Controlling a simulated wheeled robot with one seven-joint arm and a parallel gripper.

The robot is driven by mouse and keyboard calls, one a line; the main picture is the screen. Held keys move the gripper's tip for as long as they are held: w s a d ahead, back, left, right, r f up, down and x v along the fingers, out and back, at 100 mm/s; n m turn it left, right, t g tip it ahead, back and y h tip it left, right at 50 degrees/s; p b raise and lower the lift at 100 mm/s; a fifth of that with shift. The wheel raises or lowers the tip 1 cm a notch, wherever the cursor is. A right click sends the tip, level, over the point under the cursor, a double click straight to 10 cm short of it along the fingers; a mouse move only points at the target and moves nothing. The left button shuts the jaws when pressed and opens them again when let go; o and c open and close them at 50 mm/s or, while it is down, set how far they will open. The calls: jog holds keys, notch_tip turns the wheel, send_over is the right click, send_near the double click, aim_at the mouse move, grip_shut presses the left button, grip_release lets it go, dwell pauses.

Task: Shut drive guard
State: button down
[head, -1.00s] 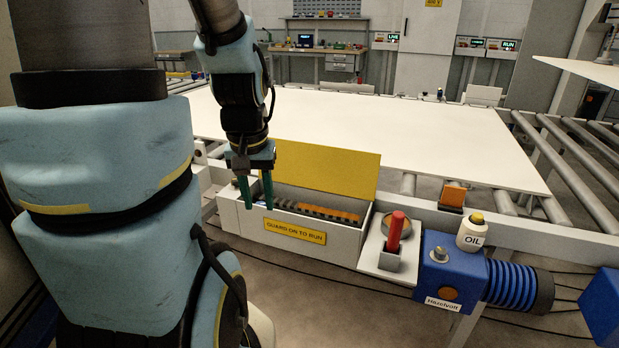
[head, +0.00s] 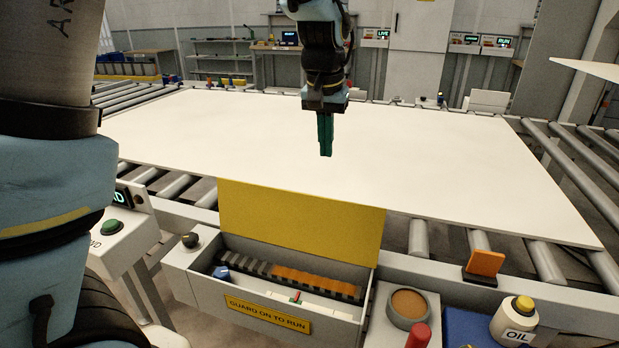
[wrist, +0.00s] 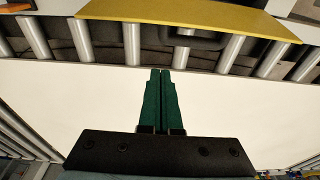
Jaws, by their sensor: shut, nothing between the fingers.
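The drive guard is a yellow lid (head: 300,218) standing open and upright along the back edge of a grey box (head: 207,293). The box front carries a label reading GUARD ON TO RUN. A dark chain with an orange stretch (head: 300,278) lies exposed inside it. The yellow lid also shows at the top of the wrist view (wrist: 200,18). My gripper (head: 325,155) is shut and empty, with green fingers pointing down. It hangs above the white sheet, behind the lid in the head view and apart from it. The fingers also show in the wrist view (wrist: 160,72).
The white sheet (head: 200,130) lies on rollers behind the box. An oil bottle (head: 515,320), a red handle (head: 418,337) and an orange flap (head: 485,263) are at the right. A green button panel (head: 120,240) stands at the left. The air above the sheet is free.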

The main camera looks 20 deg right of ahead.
jog(key=f+p, duration=0.1)
jog(key=f, duration=0.2)
jog(key=s+a+f+p, duration=0.1)
jog(key=f, duration=0.1)
jog(key=f+p, duration=0.1)
jog(key=f, duration=0.2)
jog(key=shift+s+a+f, duration=0.15)
jog(key=shift+f, duration=0.15)
jog(key=shift+s+a, duration=0.25)
jog(key=shift+f, duration=0.1)
